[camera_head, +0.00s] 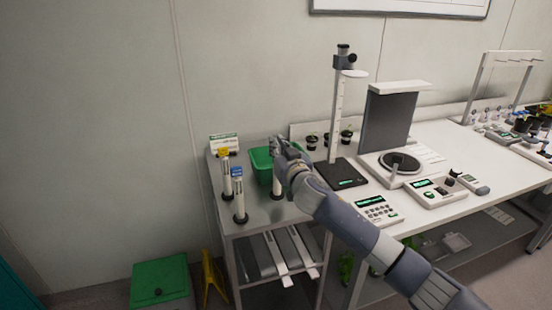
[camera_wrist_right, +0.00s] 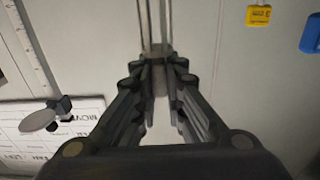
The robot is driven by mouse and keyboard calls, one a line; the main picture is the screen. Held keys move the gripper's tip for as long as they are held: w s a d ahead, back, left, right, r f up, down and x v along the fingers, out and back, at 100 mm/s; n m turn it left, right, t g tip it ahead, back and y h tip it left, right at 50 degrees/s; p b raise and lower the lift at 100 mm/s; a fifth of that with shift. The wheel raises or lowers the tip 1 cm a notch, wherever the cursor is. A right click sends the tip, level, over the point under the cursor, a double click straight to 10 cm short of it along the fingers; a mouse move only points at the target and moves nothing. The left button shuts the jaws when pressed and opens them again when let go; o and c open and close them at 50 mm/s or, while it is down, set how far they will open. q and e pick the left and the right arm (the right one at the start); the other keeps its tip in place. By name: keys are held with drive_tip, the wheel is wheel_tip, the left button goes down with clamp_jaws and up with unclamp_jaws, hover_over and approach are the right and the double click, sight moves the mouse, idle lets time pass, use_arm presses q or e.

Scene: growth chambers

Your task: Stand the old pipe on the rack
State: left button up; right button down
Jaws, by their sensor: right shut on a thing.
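My right gripper (camera_head: 277,148) is above the small side table in the head view. It is shut on the upper part of a slim, pale upright pipe (camera_head: 277,184), whose lower part shows below the fingers. In the right wrist view, the fingertips (camera_wrist_right: 157,68) meet around a pale upright piece (camera_wrist_right: 158,84). Whether its foot touches the tabletop, I cannot tell. To its left stand two similar pale pipes, one with a yellow tag (camera_head: 226,176) and one with a blue tag (camera_head: 239,196), both on dark round bases. I cannot clearly make out a separate rack. My left gripper is not in view.
A green bin (camera_head: 261,164) sits right behind the held pipe. A small sign (camera_head: 224,144) stands at the back left. A tall white measuring stand (camera_head: 336,120) and a scale-like device (camera_head: 376,209) are to the right. Below are pale long trays (camera_head: 276,252) and a green box (camera_head: 160,282).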

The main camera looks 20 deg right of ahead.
wheel_tip(320, 180, down, 3)
drive_tip(key=shift+w+a+r, duration=0.1)
drive_tip(key=shift+w, duration=0.05)
drive_tip(key=shift+f, duration=0.75)
drive_tip(key=c, duration=1.7)
unclamp_jaws()
drive_tip(key=shift+o, duration=0.2)
drive_tip(key=shift+r, duration=0.25)
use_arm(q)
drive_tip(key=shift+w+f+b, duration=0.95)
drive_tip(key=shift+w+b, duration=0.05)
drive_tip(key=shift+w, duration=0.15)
use_arm(e)
drive_tip(key=s, duration=1.2)
drive_tip(key=shift+d, duration=0.25)
